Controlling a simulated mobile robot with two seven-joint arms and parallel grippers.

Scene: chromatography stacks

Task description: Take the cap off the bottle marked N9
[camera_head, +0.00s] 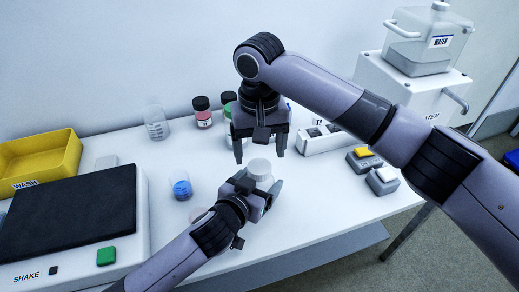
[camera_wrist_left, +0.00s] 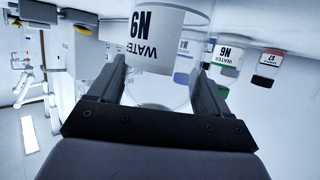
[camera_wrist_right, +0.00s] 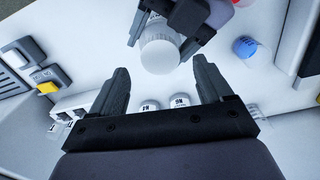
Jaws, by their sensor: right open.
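The bottle marked N9 has a white label that appears upside down in the left wrist view (camera_wrist_left: 150,40). My left gripper (camera_head: 258,181) is shut on this bottle, one finger on each side of its clear body. The bottle's white round top, the cap, faces up in the head view (camera_head: 258,167) and in the right wrist view (camera_wrist_right: 160,54). My right gripper (camera_head: 259,152) is open and points down just above and behind the cap, apart from it. Whether the bottle's base touches the table is hidden.
A white rack (camera_head: 322,143) and button boxes (camera_head: 364,159) stand right. A black-topped shaker (camera_head: 70,212) fills the left.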

